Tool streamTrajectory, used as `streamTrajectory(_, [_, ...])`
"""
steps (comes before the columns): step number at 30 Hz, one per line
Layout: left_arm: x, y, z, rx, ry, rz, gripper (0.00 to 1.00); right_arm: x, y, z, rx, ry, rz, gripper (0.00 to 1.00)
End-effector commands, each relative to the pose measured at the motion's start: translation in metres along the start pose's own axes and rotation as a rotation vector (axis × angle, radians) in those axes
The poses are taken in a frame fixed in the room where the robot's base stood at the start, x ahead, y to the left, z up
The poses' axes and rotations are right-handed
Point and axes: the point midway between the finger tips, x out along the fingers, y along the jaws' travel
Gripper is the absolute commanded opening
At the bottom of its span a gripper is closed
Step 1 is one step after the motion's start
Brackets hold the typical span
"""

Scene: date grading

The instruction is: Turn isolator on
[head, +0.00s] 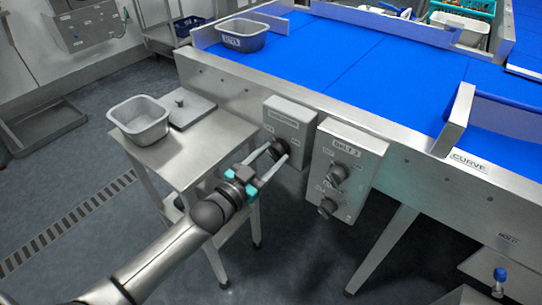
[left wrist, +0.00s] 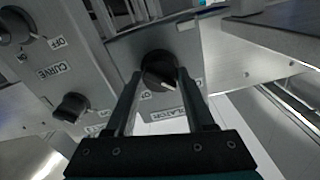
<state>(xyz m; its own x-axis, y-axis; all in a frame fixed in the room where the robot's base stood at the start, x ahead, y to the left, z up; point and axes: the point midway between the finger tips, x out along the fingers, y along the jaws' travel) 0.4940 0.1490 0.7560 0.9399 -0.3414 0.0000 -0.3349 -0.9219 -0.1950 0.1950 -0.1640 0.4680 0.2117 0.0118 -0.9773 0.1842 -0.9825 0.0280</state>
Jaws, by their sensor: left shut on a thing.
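The isolator box (head: 290,118) is a grey metal box fixed to the side of the conveyor frame. Its black rotary knob (head: 277,148) faces me. In the left wrist view the isolator knob (left wrist: 159,70) has a pale pointer mark and sits between the two fingers, above a label reading "ISOLATOR". My left gripper (head: 279,152) reaches the box from the lower left and is shut on the knob. It also shows in the left wrist view (left wrist: 162,85). Part of the lettering beside the knob is hidden by the fingers. My right gripper is not in view.
A second control box (head: 343,168) with two black knobs hangs just right of the isolator. A steel side table (head: 190,150) with a grey tub (head: 140,120) stands to the left. The blue conveyor belt (head: 350,60) runs above. Floor is open at lower left.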

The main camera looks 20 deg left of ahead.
Motion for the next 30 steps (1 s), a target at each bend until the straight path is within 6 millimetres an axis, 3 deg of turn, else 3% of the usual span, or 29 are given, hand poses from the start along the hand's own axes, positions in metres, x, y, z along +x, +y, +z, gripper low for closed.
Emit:
streamTrajectory(1, [0.000,0.000,0.000,0.000,0.000,0.000,0.26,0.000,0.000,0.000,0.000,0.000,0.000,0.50])
streamTrajectory(8, [0.000,0.000,0.000,0.000,0.000,0.001,0.00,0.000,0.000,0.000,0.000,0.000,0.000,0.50])
streamTrajectory(20, [0.000,0.000,0.000,0.073,-0.002,0.000,0.00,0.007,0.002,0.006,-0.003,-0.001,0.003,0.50])
streamTrajectory(30, [0.000,0.000,-0.001,0.336,-0.002,0.000,0.00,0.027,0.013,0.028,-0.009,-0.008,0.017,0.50])
